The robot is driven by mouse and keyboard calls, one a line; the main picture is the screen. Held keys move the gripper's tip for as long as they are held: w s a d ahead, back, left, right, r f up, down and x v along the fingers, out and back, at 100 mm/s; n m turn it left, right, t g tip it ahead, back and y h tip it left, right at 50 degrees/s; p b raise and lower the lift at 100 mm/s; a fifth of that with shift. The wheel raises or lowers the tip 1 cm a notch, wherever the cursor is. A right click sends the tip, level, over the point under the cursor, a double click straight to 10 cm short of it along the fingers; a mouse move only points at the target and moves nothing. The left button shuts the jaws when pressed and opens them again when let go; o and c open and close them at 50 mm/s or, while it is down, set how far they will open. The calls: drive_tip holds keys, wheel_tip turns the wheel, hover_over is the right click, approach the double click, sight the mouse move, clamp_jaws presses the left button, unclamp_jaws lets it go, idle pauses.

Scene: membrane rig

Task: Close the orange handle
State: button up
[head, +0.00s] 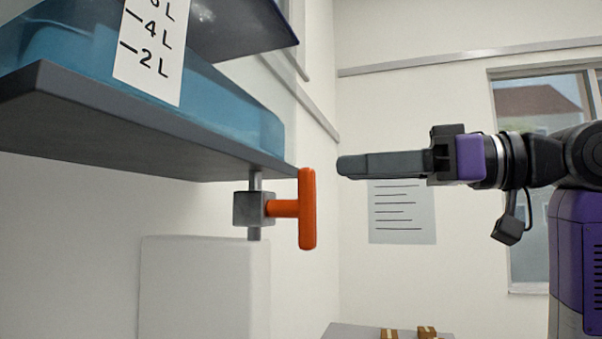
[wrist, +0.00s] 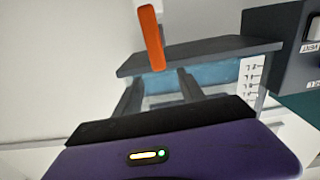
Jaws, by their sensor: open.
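The orange handle (head: 307,209) is a T-shaped lever on a short stem, with its bar upright in the head view. Its stem joins a grey valve block (head: 248,208) on a pipe under the tank shelf. In the wrist view the orange handle (wrist: 152,38) shows beyond the fingers, slightly tilted. My gripper (head: 342,166) is right of the handle's top and slightly higher, apart from it in the head view. In the wrist view my gripper (wrist: 158,84) has its two fingers spread with nothing between them.
A tank of blue liquid (head: 230,112) with a litre scale (head: 150,45) sits on a dark shelf (head: 120,125) above the valve. A white box (head: 200,290) stands below. A table (head: 350,330) with small brown items is low in the background. Space right of the handle looks clear.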

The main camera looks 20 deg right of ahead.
sight(315, 173)
drive_tip(key=shift+p+x, duration=0.95)
drive_tip(key=shift+x, duration=2.95)
drive_tip(key=shift+f, duration=0.15)
clamp_jaws()
